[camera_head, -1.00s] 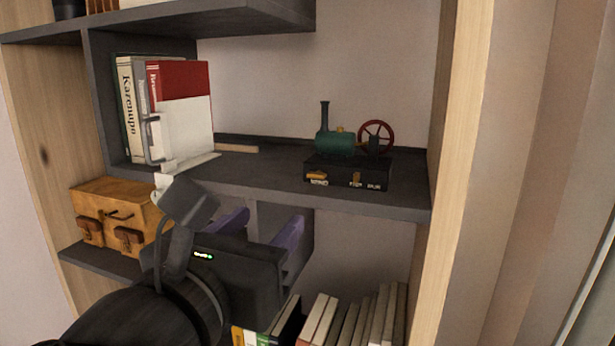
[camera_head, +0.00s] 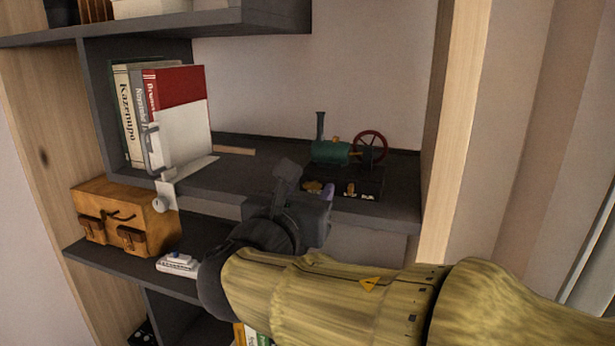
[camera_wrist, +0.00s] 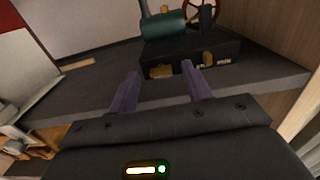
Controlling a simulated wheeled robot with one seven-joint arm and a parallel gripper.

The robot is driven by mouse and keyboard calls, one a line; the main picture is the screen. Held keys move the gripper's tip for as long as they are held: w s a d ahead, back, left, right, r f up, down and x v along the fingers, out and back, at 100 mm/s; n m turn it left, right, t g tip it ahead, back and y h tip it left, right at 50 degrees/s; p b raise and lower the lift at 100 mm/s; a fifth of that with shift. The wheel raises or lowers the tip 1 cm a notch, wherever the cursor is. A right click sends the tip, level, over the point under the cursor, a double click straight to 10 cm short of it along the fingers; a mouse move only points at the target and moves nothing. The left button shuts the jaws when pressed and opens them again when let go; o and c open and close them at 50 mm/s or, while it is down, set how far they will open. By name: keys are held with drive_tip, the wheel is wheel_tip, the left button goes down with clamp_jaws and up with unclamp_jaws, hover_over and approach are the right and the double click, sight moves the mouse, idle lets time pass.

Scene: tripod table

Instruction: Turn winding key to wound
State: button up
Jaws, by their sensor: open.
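A toy steam engine with a green boiler (camera_head: 330,151), a dark chimney and a red spoked flywheel (camera_head: 371,147) stands on a black box base (camera_head: 366,178) on the middle shelf. The base also shows in the wrist view (camera_wrist: 222,50). On its front are a larger yellow key-like piece (camera_wrist: 161,72) at left and a smaller yellow piece (camera_wrist: 207,59) at right, with small white lettering too blurred to read. My gripper (camera_wrist: 157,75) is open and empty, its purple fingers pointing at the base's front, around the level of the yellow pieces. In the head view my gripper (camera_head: 327,190) partly hides the base's left front.
Books (camera_head: 182,110) and a metal bracket-like piece stand at the left of the middle shelf (camera_head: 225,180). A wooden case (camera_head: 115,215) sits on the lower shelf at left. A wooden upright (camera_head: 450,130) bounds the right side. The shelf between books and engine is mostly clear.

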drive_tip(key=shift+x, duration=0.9)
drive_tip(key=shift+s, duration=0.1)
drive_tip(key=c, duration=1)
drive_tip(key=shift+f, duration=0.1)
